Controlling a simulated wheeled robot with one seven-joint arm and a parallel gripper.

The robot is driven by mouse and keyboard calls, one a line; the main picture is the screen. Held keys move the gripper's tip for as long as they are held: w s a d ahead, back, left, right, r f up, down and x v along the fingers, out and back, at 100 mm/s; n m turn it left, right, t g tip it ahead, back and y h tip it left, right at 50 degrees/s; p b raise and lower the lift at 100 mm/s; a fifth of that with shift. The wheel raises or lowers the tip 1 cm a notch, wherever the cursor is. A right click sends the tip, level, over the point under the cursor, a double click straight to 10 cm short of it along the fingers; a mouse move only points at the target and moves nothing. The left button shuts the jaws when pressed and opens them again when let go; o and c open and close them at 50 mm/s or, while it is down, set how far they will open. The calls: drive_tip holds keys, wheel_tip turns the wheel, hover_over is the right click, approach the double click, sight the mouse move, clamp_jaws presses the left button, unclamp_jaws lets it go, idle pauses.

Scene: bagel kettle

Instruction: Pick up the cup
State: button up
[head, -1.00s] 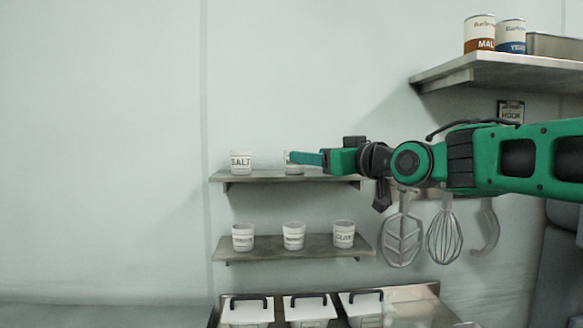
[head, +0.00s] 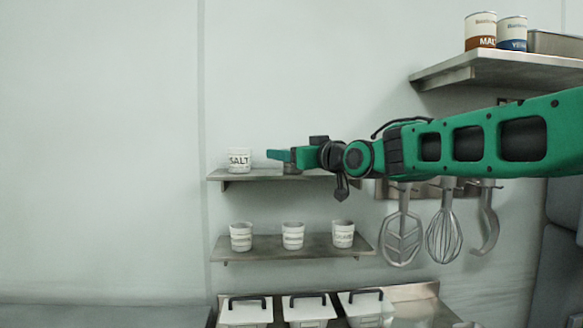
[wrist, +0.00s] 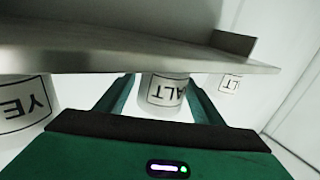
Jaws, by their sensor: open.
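A white cup with a label whose visible letters read "ALT" (wrist: 166,93) appears upside down in the wrist view, between the two fingers of my open gripper (wrist: 160,84). In the head view my gripper (head: 277,155) is at the upper wall shelf and hides most of this middle cup (head: 291,169). I cannot tell if the fingers touch it. A white SALT cup (head: 239,160) stands left of it and shows small in the wrist view (wrist: 230,83). A cup labelled "YE" (wrist: 24,104) is at the wrist view's left; my arm hides it in the head view.
The upper shelf (head: 222,175) carries these cups. A lower shelf (head: 267,246) holds three white cups. Whisk and paddle tools (head: 445,230) hang at the right. A high shelf (head: 505,70) with cans is above my arm. Lidded bins (head: 309,310) stand below.

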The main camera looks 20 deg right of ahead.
drive_tip(key=shift+w+a, duration=0.2)
drive_tip(key=shift+w, duration=0.3)
drive_tip(key=c, duration=1.1)
drive_tip(key=shift+r, duration=0.15)
drive_tip(key=shift+r, duration=0.3)
wheel_tip(320, 180, up, 4)
drive_tip(key=shift+f, duration=0.15)
drive_tip(key=s+a+r, duration=0.1)
drive_tip(key=a+r, duration=0.1)
drive_tip(key=a, duration=0.1)
drive_tip(key=a+r, duration=0.2)
drive_tip(key=a, duration=0.2)
drive_tip(key=s+a+r, duration=0.1)
drive_tip(key=a+r, duration=0.1)
drive_tip(key=a, duration=0.2)
drive_tip(key=shift+s+a+r, duration=0.15)
drive_tip(key=shift+s+r, duration=0.1)
drive_tip(key=shift+s, duration=0.1)
